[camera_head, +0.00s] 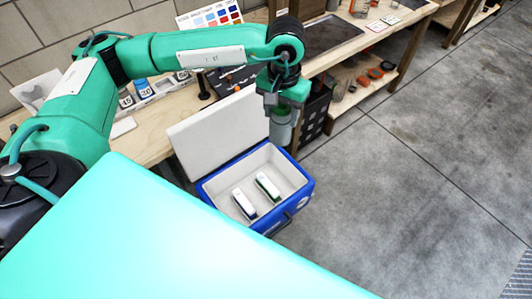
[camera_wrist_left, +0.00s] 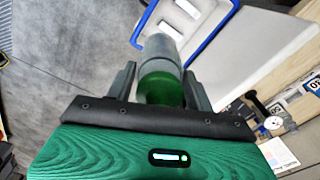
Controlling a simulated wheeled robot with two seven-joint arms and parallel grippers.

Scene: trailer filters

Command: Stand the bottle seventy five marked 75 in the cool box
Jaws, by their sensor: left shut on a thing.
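My left gripper (camera_head: 284,104) is shut on a bottle (camera_head: 281,128), which hangs below it, roughly upright. In the left wrist view the bottle (camera_wrist_left: 161,62) is between the two fingers, grey and translucent with a green part; no number can be read on it. The blue cool box (camera_head: 306,188) stands open on the floor, with its white lid (camera_head: 215,130) tilted back. In the head view the bottle is by the box's back right edge. The box's blue rim (camera_wrist_left: 217,37) shows in the left wrist view, beyond the bottle. My right gripper is not in view.
A wooden bench (camera_head: 150,140) behind holds several labelled containers (camera_head: 126,98). A black crate (camera_head: 316,115) is behind the bottle. Open grey floor (camera_head: 420,180) lies right.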

